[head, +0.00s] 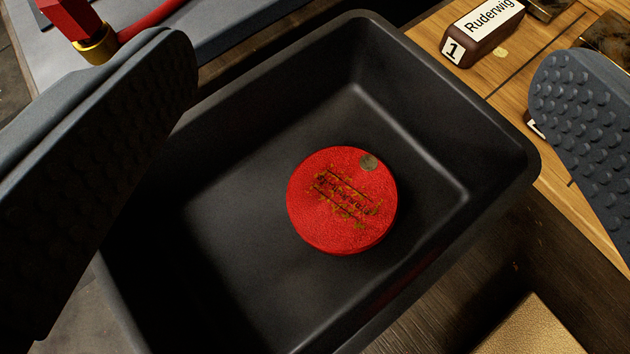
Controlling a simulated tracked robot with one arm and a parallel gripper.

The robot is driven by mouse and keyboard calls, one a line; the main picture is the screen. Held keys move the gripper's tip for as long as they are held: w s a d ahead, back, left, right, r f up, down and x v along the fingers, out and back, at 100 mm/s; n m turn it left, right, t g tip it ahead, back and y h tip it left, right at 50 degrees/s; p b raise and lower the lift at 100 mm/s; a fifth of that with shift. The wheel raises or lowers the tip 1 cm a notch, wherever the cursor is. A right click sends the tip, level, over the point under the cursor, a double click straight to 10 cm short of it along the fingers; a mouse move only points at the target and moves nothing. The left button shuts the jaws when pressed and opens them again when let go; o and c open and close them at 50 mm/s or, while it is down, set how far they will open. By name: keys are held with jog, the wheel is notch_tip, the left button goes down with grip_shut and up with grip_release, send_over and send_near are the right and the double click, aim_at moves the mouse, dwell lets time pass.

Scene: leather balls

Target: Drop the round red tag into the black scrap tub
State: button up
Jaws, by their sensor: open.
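The round red tag (342,203) is a thick red disc with worn gold markings and a small dull round spot near its upper right edge. It shows inside the outline of the black scrap tub (440,75), over its floor. I cannot tell for sure whether it rests on the floor or is just above it. The tub is a deep rectangular bin, set at an angle in the view. My gripper (365,75) is open, with one studded grey finger at the left and one at the right. Both fingers are well apart from the tag.
A wooden board (500,55) at the upper right holds a dark block (482,35) labelled "Ruderwig" and "1". A gold-coloured block (530,330) lies at the lower right. A red item with a brass collar (95,48) is at the upper left.

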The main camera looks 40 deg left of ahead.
jog(key=v, duration=1.3)
jog(key=shift+s+d, duration=0.25)
jog(key=shift+s, duration=0.1)
jog(key=w+d+r+t+h, duration=0.2)
jog(key=w+d+r+h, duration=0.25)
jog(key=r, duration=0.45)
notch_tip(320, 180, up, 21)
jog(key=m+t+h+b, duration=0.1)
jog(key=m+t+h, duration=0.1)
jog(key=m+h, duration=0.25)
jog(key=s+a+r+y, duration=0.1)
jog(key=s+a+r, duration=0.5)
jog(key=s+r, duration=0.2)
jog(key=s+a+r+m+y+b, duration=0.1)
jog(key=s+a+r, duration=0.6)
jog(key=s+r, duration=0.1)
jog(key=shift+s+r+y+b, duration=0.3)
jog(key=shift+s+r, duration=0.1)
jog(key=shift+r, duration=0.2)
